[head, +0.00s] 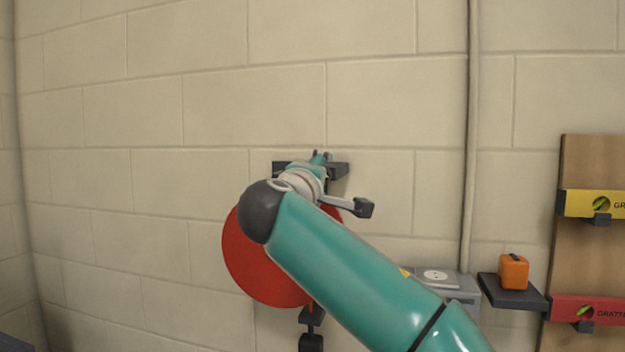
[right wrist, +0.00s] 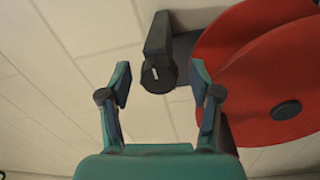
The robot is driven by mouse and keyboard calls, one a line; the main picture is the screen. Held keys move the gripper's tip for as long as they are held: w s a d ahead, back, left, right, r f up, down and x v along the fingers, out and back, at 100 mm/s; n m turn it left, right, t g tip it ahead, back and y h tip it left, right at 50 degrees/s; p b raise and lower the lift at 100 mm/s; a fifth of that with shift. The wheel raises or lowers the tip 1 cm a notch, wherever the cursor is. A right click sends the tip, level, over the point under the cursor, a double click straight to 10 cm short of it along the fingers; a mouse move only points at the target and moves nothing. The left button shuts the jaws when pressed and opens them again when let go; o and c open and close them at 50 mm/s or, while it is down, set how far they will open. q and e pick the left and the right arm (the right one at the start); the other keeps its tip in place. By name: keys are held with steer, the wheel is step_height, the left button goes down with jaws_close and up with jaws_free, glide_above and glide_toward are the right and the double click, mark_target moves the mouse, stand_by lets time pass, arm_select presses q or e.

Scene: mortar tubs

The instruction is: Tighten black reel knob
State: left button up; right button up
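The black reel knob (right wrist: 158,75) is a round dark knob with a short white mark on its face, in the right wrist view. It sits at the end of a dark arm beside the red reel (right wrist: 245,72). My right gripper (right wrist: 160,86) is open, with one finger on each side of the knob and visible gaps between them. The depth between fingertips and knob is hard to judge. In the head view my right arm covers much of the red reel (head: 243,262), and its gripper (head: 318,158) is at the reel's top; the knob is hidden there. My left gripper is not in view.
To the right are a grey socket box (head: 455,283), a dark shelf (head: 515,293) with an orange case (head: 513,272), and a wooden board (head: 578,250) with yellow and red tools. A vertical pipe (head: 472,130) runs up the wall. The wall left of the reel is bare.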

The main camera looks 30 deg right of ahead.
steer(key=shift+a, duration=0.15)
steer(key=v, duration=1.2)
steer(key=shift+f, duration=0.15)
